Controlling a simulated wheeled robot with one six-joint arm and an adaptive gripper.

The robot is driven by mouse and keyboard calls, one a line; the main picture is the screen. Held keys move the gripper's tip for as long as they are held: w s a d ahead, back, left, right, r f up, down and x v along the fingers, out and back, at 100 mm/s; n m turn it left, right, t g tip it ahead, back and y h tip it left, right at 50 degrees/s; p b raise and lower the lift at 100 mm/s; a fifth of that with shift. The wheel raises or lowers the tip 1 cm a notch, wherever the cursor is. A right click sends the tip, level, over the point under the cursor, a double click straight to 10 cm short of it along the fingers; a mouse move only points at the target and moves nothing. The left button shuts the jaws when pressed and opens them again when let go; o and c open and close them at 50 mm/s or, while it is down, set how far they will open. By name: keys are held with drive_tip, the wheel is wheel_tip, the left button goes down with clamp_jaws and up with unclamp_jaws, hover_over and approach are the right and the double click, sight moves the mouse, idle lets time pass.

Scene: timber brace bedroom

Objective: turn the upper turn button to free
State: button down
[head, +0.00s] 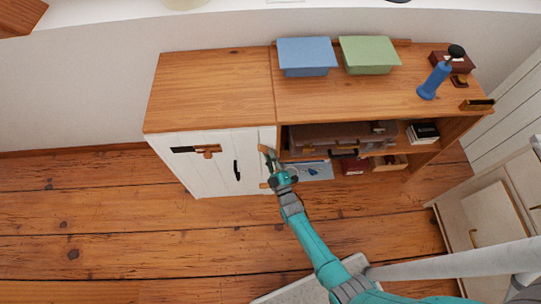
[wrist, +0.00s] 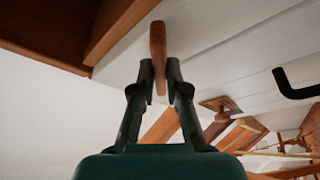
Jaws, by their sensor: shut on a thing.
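The white cabinet door (head: 215,174) has the upper turn button (head: 263,149), a small wooden bar near its top right edge. In the wrist view the upper turn button (wrist: 158,40) is a narrow wooden bar running up the picture. My gripper (head: 271,162) is at this button. In the wrist view my gripper (wrist: 160,78) has a finger on each side of the bar's lower end and is shut on it. A second small wooden piece, low on the same door edge (head: 264,185), appears to be the lower turn button.
A black handle (head: 237,170) and a wooden latch on a dark plate (head: 207,150) are on the door. Open shelves right of it hold a case (head: 330,136) and boxes. Blue (head: 306,55) and green (head: 368,54) boxes stand on top. The floor left is clear.

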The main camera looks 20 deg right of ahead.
drive_tip(key=shift+a+f+m+h, duration=0.1)
drive_tip(key=shift+m+h, duration=1)
drive_tip(key=shift+m, duration=1.15)
drive_tip(key=shift+a+f+m+h, duration=0.1)
drive_tip(key=shift+m+h, duration=1)
drive_tip(key=shift+m, duration=1.2)
drive_tip(key=shift+a+m+h, duration=0.1)
drive_tip(key=shift+m+h, duration=1)
drive_tip(key=shift+m, duration=1.15)
drive_tip(key=c, duration=1.2)
unclamp_jaws()
drive_tip(key=shift+f+v, duration=0.2)
drive_tip(key=shift+v, duration=5.75)
